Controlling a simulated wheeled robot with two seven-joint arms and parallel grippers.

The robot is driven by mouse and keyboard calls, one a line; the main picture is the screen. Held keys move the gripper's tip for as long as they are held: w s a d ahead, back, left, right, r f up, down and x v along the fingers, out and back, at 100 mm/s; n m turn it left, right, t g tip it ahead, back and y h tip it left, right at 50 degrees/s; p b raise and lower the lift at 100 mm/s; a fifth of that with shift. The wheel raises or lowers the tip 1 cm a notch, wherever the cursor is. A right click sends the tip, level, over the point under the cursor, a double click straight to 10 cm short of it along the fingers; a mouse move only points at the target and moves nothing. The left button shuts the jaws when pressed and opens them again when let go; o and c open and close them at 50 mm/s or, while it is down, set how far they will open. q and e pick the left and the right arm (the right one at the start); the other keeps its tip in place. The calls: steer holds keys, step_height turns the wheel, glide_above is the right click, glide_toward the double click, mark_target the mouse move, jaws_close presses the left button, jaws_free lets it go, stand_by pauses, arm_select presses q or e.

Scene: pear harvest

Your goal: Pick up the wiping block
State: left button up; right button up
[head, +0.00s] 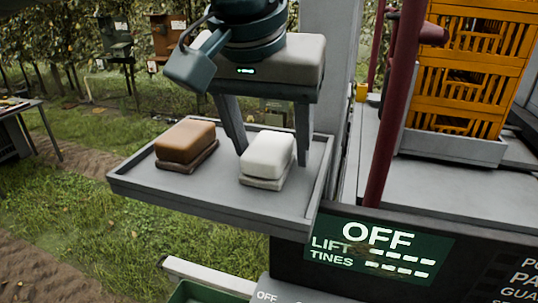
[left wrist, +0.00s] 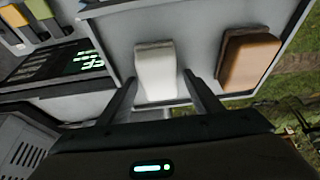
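Two blocks lie on a grey tray (head: 130,187). One is white with a grey-beige base (head: 268,157), and one is brown with a dark brown base (head: 186,142). I cannot tell by look alone which is the wiping block. My left gripper (head: 271,157) points down at the white block, its fingers open on either side of it with gaps showing. In the left wrist view the white block (left wrist: 155,72) shows between the fingertips, and the brown block (left wrist: 248,60) is outside them to the right. My right gripper is not in view.
The tray has a raised rim. A dark red post (head: 395,100) and an orange crate (head: 465,70) stand to the right. A panel reading "OFF LIFT TINES" (head: 375,252) is below right. Grass and another table (head: 20,110) are at the left.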

mark_target(280, 136)
arm_select(q)
steer(key=c, duration=0.8)
steer(key=shift+c, duration=0.2)
steer(key=shift+r, duration=0.1)
steer(key=shift+r+b, duration=0.35)
steer(key=shift+r, duration=0.05)
steer(key=r, duration=0.1)
steer(key=r+b, duration=0.1)
steer(key=r, duration=0.1)
steer(key=shift+s+d+r, duration=0.15)
steer(key=shift+d, duration=0.25)
steer(key=s+d+r+b, duration=0.2)
steer(key=d+r, duration=0.4)
steer(key=d, duration=0.4)
steer(key=shift+s+d+r+b, duration=0.2)
steer(key=shift+s+r+b, duration=0.2)
steer(key=shift+s, duration=0.4)
steer(key=shift+a, duration=0.1)
steer(key=shift+o, duration=0.6)
